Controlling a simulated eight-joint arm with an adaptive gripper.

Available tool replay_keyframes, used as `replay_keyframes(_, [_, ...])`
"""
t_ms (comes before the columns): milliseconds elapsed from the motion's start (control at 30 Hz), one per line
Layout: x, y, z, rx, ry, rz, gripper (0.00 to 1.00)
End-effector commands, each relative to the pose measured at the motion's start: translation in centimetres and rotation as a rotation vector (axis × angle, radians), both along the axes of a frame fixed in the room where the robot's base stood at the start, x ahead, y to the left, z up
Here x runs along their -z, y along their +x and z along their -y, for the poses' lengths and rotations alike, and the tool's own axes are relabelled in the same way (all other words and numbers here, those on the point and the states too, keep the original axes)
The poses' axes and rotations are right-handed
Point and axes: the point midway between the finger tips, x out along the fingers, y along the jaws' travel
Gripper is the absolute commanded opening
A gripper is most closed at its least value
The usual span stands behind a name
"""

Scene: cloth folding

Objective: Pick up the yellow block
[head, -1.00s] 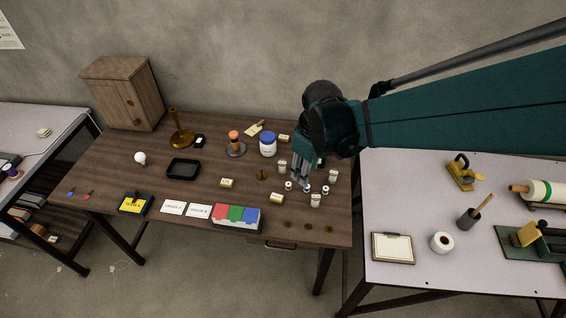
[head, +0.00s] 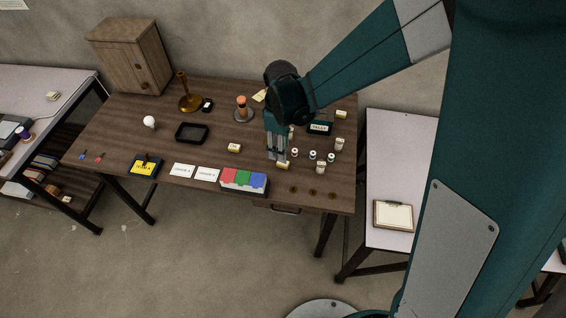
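Several small yellow-and-white blocks lie on the brown wooden table (head: 140,112); I cannot tell which one the task means. One block (head: 283,165) lies near the front edge, right by my gripper's fingertips. Another block (head: 234,148) lies to its left, and a third (head: 341,114) is at the back right. A yellow pad (head: 145,168) with a dark border and a dark piece on it lies at the front left. My gripper (head: 278,158) points down over the table's right half. Its fingers are too small to tell whether they are open, or whether they touch the block.
A red, green and blue box (head: 243,181) and white cards (head: 195,172) line the front edge. Small jars (head: 320,167) stand right of my gripper. A black tray (head: 192,132), brass stand (head: 190,98) and white bulb (head: 149,122) are further left. A wooden cabinet (head: 128,58) stands at the back.

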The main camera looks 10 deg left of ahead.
Motion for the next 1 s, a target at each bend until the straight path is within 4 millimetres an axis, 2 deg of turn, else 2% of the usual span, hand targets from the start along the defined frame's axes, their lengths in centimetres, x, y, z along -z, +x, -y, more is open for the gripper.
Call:
replay_keyframes(300, [0.1, 0.0, 0.0, 0.000, 0.000, 0.000, 0.35])
replay_keyframes(700, [2.5, 0.0, 0.0, 0.001, 0.000, 0.000, 0.35])
replay_keyframes(1000, [2.6, 0.0, 0.0, 0.001, 0.000, 0.000, 0.35])
